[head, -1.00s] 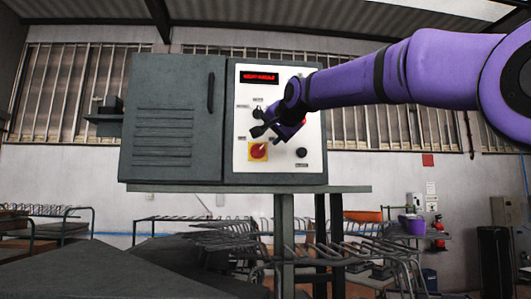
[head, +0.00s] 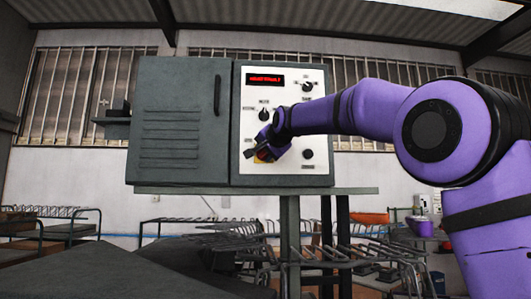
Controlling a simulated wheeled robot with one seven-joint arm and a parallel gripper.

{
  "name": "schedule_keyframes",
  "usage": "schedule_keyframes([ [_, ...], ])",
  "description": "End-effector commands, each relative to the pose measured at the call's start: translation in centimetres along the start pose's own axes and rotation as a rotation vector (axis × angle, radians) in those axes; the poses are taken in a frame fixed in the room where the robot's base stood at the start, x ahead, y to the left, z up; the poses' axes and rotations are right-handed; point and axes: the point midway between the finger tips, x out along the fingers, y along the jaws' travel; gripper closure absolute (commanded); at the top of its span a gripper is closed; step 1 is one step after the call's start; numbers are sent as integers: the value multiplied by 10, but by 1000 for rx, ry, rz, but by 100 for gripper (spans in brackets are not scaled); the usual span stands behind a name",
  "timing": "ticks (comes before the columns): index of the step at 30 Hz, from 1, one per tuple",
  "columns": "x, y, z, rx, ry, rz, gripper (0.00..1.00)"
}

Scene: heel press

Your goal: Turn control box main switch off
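The grey control box (head: 175,120) stands on a stand, with a white front panel (head: 285,125) on its right half. The main switch (head: 262,157), red on a yellow plate in the earlier head view, is now mostly hidden behind my gripper. Only a little red and orange shows, so the handle's angle cannot be seen. My gripper (head: 257,149) is at the lower left of the panel, right in front of the switch. Its dark fingers are small and overlap the switch. I cannot tell whether they touch it or how far apart they are.
A red display (head: 265,79) tops the panel. Black knobs sit at its upper right (head: 308,86), upper left (head: 264,115) and lower right (head: 308,154). Metal racks (head: 340,252) stand below.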

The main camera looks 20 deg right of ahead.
Motion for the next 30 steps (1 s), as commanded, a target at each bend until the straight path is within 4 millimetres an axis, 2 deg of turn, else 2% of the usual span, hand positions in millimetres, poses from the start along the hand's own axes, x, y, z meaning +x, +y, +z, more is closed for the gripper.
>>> schedule_keyframes([
  [3,0,0,0,0,0,0,61],
  [9,0,0,0,0,0,0,100],
  [20,0,0,0,-34,-1,14,100],
  [30,0,-2,1,-235,-1,96,100],
])
